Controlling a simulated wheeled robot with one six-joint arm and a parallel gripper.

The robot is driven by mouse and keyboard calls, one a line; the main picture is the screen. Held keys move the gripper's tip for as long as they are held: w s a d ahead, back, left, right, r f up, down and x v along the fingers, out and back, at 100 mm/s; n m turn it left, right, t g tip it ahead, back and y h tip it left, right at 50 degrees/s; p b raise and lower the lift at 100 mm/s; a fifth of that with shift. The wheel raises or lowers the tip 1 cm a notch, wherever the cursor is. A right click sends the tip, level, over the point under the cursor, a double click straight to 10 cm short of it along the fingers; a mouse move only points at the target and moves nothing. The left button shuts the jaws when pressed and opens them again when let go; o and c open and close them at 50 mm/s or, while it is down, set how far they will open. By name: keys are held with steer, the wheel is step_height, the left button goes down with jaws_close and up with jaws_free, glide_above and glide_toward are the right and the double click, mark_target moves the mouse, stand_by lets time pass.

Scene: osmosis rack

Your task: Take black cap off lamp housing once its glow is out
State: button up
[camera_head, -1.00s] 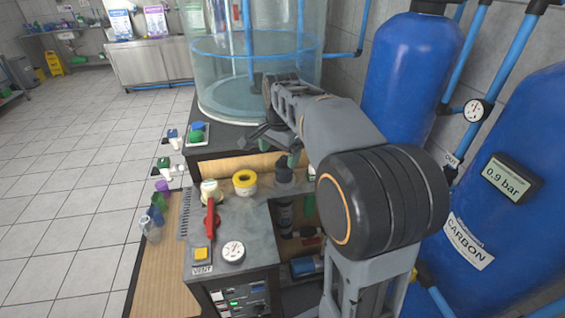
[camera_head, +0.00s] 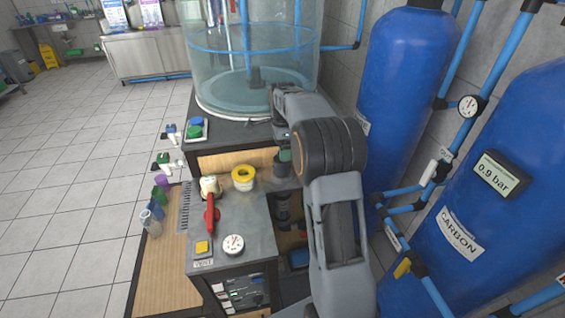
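A dark upright cylinder (camera_head: 283,203) stands in the opening right of the grey control box, and is probably the lamp housing. A dark cap-like top (camera_head: 283,168) shows above it, with a greenish part beside it. I cannot tell whether that top is the black cap sitting on the housing. I see no clear glow there. My arm's wrist (camera_head: 290,104) is above and behind this spot. My gripper's fingers are hidden or merge with the dark shapes below the wrist, so I cannot tell if they are open or touching anything.
The control box has a red lever (camera_head: 211,214), a yellow button (camera_head: 202,247), a gauge (camera_head: 233,245) and a yellow-topped jar (camera_head: 243,178). A clear tank (camera_head: 250,60) stands behind. Blue carbon vessels (camera_head: 500,200) and pipes close off the right.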

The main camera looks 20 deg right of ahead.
steer(key=shift+f+p, duration=0.6)
steer(key=shift+f, duration=2.25)
steer(key=c, duration=0.8)
